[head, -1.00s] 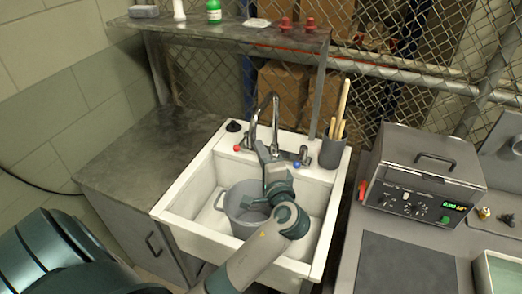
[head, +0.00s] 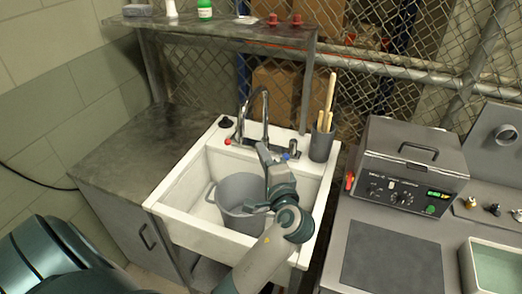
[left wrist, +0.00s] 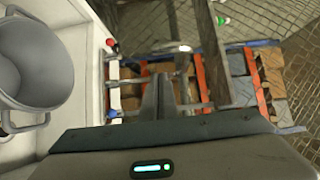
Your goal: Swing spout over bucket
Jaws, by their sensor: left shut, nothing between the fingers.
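The chrome gooseneck spout (head: 265,108) rises from the back ledge of the white sink and curves over to the left. The grey bucket (head: 237,193) stands in the basin in front of it, and also shows at the left of the left wrist view (left wrist: 40,50). I cannot tell whether the spout's end lies above the bucket. My left gripper (head: 262,148) is shut and empty, in front of the spout and behind the bucket, with my arm hiding the bucket's right side. Its closed fingers (left wrist: 165,95) point toward the faucet in the left wrist view. Contact is unclear. My right gripper is out of view.
A red-marked tap (head: 228,141) and a blue-marked tap (head: 288,154) flank the spout. A dark cup of wooden sticks (head: 321,144) stands at the ledge's right. A metal shelf (head: 220,30) hangs behind. A control box (head: 410,165) sits on the right counter.

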